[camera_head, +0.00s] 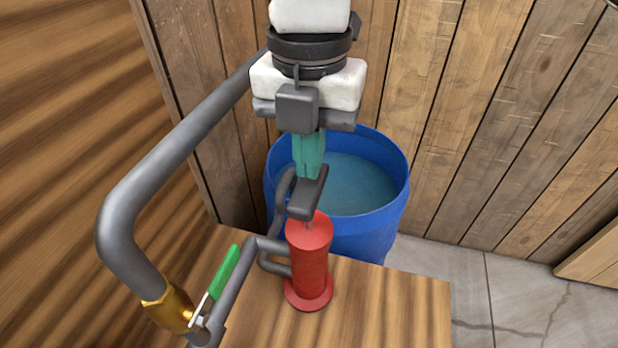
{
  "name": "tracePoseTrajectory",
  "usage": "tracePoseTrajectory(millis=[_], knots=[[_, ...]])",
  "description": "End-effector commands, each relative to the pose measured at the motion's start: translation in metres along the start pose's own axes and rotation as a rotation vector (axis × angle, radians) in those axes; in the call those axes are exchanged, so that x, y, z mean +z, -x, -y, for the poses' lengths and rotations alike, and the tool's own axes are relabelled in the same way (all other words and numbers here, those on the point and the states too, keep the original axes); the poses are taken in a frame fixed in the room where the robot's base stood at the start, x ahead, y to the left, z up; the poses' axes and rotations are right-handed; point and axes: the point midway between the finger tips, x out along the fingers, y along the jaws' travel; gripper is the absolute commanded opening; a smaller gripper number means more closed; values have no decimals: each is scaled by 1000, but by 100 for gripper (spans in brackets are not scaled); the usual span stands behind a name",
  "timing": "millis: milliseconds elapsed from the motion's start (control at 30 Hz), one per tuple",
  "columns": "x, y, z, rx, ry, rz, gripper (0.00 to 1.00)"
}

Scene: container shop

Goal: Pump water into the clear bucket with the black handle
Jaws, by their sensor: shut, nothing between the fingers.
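A red hand pump (310,262) stands upright on the wooden table. Its dark grey handle (307,195) sits at the top of the pump's rod, a little above the red body. My gripper (309,170) comes down from the top of the picture, its teal fingers shut with nothing between them. The fingertips are right over or behind the pump handle; I cannot tell whether they touch it. A blue barrel (388,214) holding water (355,185) stands behind the pump, partly hidden by my gripper. The clear bucket with the black handle does not show in this view.
A thick grey pipe (165,165) bends down on the left to a brass valve (172,308) with a green lever (222,272). Thinner grey piping joins the pump. The wooden table (400,305) is bare right of the pump. Plank walls stand behind; tiled floor (500,290) shows at right.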

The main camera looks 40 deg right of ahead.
Motion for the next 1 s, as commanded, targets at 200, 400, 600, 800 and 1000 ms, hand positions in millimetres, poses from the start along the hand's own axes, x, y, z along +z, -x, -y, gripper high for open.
tracePoseTrajectory(millis=[200,400,600,800,1000], knots=[[0,0,0,0,0,0,0],[0,-1,0,0,0,0,0],[0,-10,0,0,0,0,0],[0,-24,0,0,0,0,0],[0,-36,0,-1,0,0,0]])
